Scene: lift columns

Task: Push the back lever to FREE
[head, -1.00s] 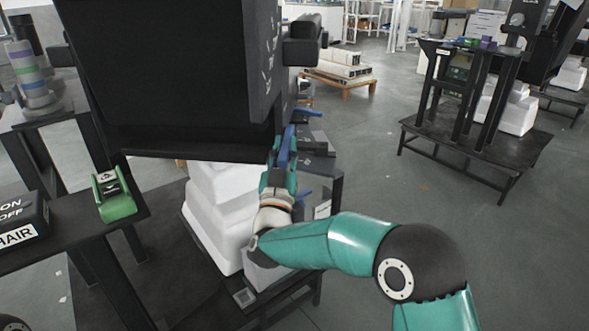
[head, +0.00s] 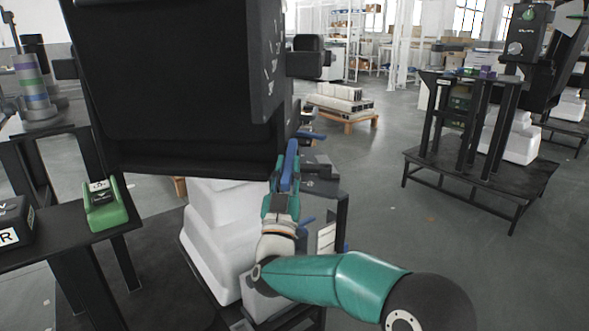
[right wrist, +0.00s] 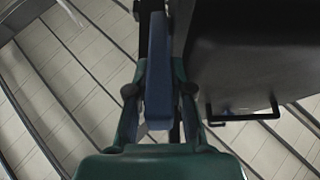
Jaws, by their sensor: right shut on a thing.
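A dark chair back (head: 185,95) fills the upper left of the head view. Just right of its lower edge a blue lever (head: 289,165) stands nearly upright. My right gripper (head: 281,193) is shut on this lever from below. In the right wrist view the blue lever (right wrist: 158,75) runs between the two green fingers of my right gripper (right wrist: 159,95). Another blue lever (head: 305,221) sticks out lower down, and part of one more blue lever (head: 310,135) shows farther behind. I cannot read a FREE mark by the levers. My left gripper is out of view.
White stacked blocks (head: 215,235) stand under the chair, close left of my right arm. A green device (head: 104,206) sits on a dark bench at the left. A second dark stand (head: 470,180) is at the right, with open floor before it.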

